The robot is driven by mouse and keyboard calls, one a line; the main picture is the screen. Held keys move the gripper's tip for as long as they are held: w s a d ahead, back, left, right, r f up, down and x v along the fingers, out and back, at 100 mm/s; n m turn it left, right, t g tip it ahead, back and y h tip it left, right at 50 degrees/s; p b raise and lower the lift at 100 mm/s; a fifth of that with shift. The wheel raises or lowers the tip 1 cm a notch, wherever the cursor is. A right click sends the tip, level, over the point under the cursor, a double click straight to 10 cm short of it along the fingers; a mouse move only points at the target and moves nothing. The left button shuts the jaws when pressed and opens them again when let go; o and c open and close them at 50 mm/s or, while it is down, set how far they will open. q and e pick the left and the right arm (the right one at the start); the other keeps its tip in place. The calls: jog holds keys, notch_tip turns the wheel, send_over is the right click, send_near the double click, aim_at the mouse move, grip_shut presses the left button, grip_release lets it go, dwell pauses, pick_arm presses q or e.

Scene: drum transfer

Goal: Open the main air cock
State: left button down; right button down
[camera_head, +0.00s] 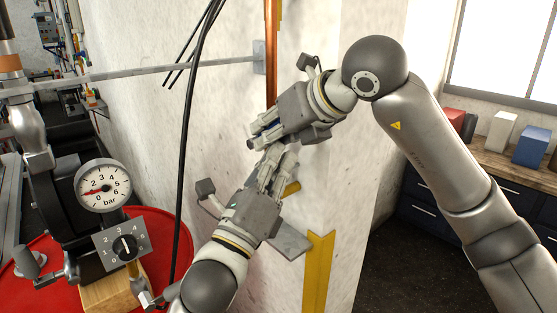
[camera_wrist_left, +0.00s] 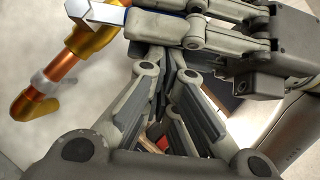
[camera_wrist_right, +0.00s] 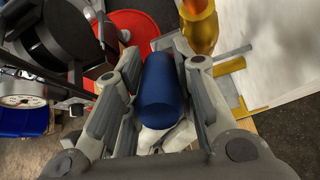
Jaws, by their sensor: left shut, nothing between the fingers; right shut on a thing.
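The main air cock has a blue handle (camera_wrist_right: 160,90) and sits on a copper and brass pipe (camera_head: 272,50) on the pale wall. My right gripper (camera_head: 262,138) is shut on the blue handle. In the left wrist view, brass fittings (camera_wrist_left: 92,38) show beside the handle, which lies at an angle to the pipe; I cannot tell the valve's exact position. My left gripper (camera_head: 283,166) is shut and empty, just below the right gripper and close to its fingers; I cannot tell whether they touch. The grippers hide most of the cock in the head view.
A pressure gauge (camera_head: 103,187) and a numbered dial plate (camera_head: 121,246) stand at left by a red drum (camera_head: 160,225). Black hoses (camera_head: 190,120) hang before the wall. A workbench (camera_head: 500,180) stands at right.

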jog(key=shift+r, duration=0.1)
pick_arm(q)
jog(key=shift+w+a+r+n+y, duration=0.15)
jog(key=shift+r+n+y, duration=0.1)
jog(key=shift+r, duration=0.15)
jog(key=shift+w+a+r+n+y, duration=0.1)
jog(key=shift+w+r+n+y, duration=0.05)
jog(key=shift+r+n, duration=0.15)
pick_arm(e)
jog(key=c, duration=1.6)
grip_release()
jog(key=o, duration=0.4)
jog(key=shift+d+f, duration=0.2)
jog(key=shift+f, duration=0.05)
pick_arm(q)
jog(key=shift+d, duration=0.1)
pick_arm(e)
jog(key=shift+o, duration=0.2)
jog(key=shift+a, duration=0.2)
